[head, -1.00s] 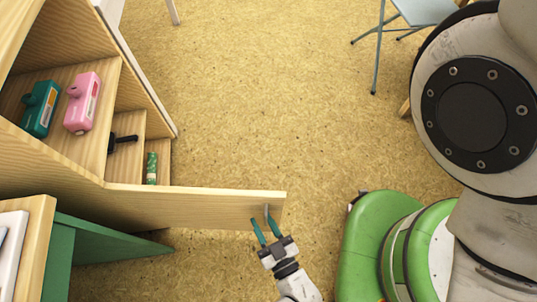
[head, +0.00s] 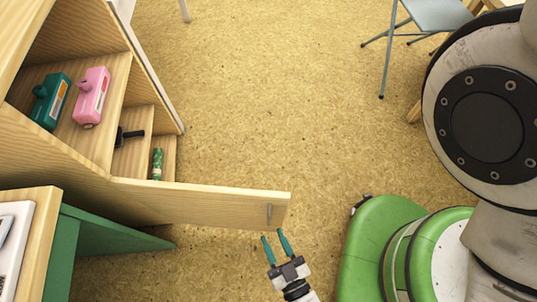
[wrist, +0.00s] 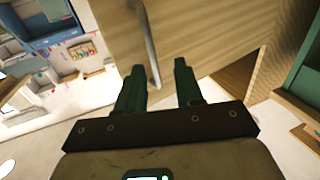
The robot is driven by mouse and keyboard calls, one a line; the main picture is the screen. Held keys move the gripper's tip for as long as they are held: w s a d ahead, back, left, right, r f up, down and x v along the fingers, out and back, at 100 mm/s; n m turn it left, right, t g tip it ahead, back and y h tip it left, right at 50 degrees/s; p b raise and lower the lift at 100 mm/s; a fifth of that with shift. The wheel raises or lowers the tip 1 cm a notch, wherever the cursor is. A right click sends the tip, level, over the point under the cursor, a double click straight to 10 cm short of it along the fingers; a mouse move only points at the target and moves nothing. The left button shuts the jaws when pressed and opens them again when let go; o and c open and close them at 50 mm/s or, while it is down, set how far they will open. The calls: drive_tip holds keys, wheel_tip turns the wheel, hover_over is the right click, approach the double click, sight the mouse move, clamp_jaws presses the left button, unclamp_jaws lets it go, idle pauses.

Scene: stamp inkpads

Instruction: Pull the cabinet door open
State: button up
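The wooden cabinet door (head: 200,204) stands swung out from the cabinet (head: 60,152), so the shelves inside are exposed. Its metal handle (head: 269,214) is near the door's free end. It also shows in the wrist view as a long bar (wrist: 148,42). My gripper (head: 273,235) is just below the handle in the head view, pointing toward the door. Its two green fingers are spread with nothing between them. In the wrist view the fingers (wrist: 158,68) are apart, with the door ahead and the handle end close to the left finger.
Inside the cabinet are a green bottle (head: 51,103), a pink bottle (head: 91,97), a black tool (head: 130,135) and a green patterned item (head: 157,163). A wooden-topped desk (head: 50,230) is at lower left. A folding chair (head: 435,15) stands at upper right. The floor (head: 270,100) between is clear.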

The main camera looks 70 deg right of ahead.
drive_tip(key=v, duration=0.5)
drive_tip(key=shift+s+a, duration=0.25)
drive_tip(key=shift+a, duration=0.05)
